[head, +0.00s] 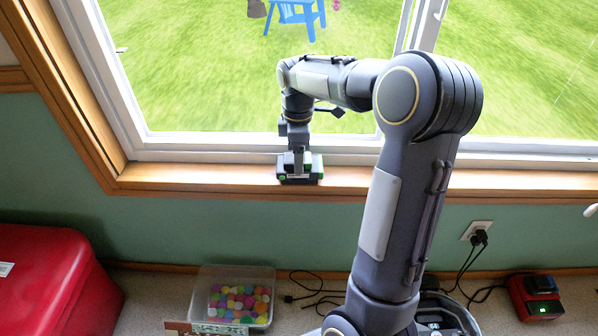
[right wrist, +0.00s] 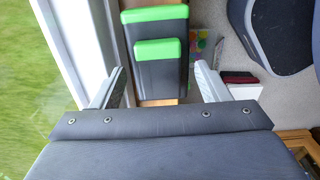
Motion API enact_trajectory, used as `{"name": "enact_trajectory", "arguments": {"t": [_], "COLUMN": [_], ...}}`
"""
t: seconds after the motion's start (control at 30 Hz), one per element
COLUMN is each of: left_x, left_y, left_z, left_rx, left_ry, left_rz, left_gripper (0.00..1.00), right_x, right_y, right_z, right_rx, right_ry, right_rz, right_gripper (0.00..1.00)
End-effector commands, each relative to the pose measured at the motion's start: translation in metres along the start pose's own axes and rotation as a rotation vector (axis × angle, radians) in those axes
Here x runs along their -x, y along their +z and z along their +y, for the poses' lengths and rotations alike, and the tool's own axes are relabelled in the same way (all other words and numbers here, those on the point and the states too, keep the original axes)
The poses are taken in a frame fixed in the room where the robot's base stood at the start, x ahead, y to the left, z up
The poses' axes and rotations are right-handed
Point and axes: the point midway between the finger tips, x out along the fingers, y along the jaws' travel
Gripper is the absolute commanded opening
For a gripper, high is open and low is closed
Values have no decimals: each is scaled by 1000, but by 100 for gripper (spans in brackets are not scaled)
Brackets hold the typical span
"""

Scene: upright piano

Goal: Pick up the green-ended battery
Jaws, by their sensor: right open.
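The green-ended battery (head: 300,177) is a dark block with bright green ends, sitting on the wooden window sill. In the right wrist view the battery (right wrist: 158,72) shows its dark body and two green edges, beyond and between my fingers. My right gripper (head: 297,160) is just above the battery in the head view and hides part of its top. In the right wrist view my right gripper (right wrist: 160,66) is open, with one finger on each side of the battery's near part. I cannot tell whether the fingers touch it. My left gripper is not in view.
The window frame (head: 210,156) rises right behind the sill (head: 230,178). Below stand a red box (head: 45,275), a clear bin (head: 203,290) of colourful pieces, cables, and a red charger-like device (head: 535,297). The sill is bare on both sides of the battery.

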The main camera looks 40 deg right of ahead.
Motion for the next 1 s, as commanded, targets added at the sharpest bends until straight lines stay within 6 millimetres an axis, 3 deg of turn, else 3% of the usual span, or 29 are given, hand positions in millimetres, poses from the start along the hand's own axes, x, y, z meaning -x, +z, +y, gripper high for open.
{"name": "enact_trajectory", "arguments": {"t": [0.03, 0.2, 0.47, 0.8, 1.0], "left_x": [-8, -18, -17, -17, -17], "left_y": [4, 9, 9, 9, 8], "left_z": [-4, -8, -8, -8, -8], "left_rx": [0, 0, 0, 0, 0], "left_ry": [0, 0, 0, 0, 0], "left_rz": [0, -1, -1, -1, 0], "left_gripper": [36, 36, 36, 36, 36], "right_x": [-14, -37, -39, -38, -37], "right_y": [1, 2, 2, 1, 1], "right_z": [0, 0, 0, 0, 0], "right_rx": [-1, -1, -1, -1, -1], "right_ry": [-2, -2, -1, 1, 1], "right_rz": [-1, 0, 1, 2, 2], "right_gripper": [69, 69, 69, 26, 26]}}
